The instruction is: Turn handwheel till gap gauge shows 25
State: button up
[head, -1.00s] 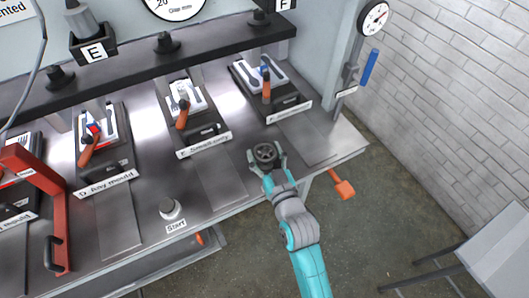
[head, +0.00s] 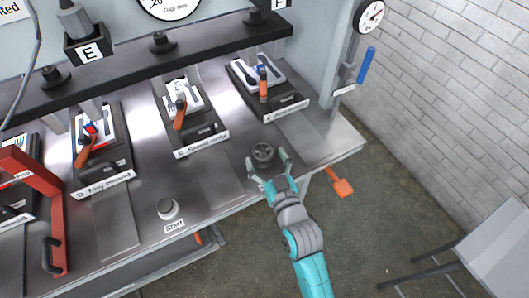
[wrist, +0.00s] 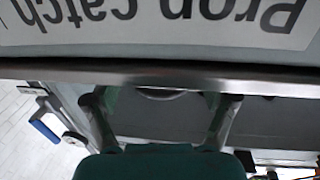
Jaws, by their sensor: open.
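A small dark handwheel (head: 263,154) stands near the front edge of the steel bench in the head view. My gripper (head: 269,164) is open at the near side of the wheel, its fingertips apart. Whether either finger touches the wheel cannot be told. The gap gauge (head: 168,8), a white dial marked "Gap mm", is cut off by the top edge; a "20" shows, but its pointer cannot be read. In the wrist view my gripper's two fingers (wrist: 162,104) are spread wide; a dim curved shape lies between them, and the handwheel cannot be made out clearly.
Several mould trays with orange-handled tools stand behind, including the right one (head: 275,100). A Start button (head: 167,209) is left of my gripper. A second dial (head: 370,16) and blue lever (head: 368,66) are at right. An orange paddle (head: 342,187) hangs past the bench edge.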

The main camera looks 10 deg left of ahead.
jog(key=v, duration=1)
jog(key=shift+w+d, duration=0.1)
jog(key=shift+d, duration=0.05)
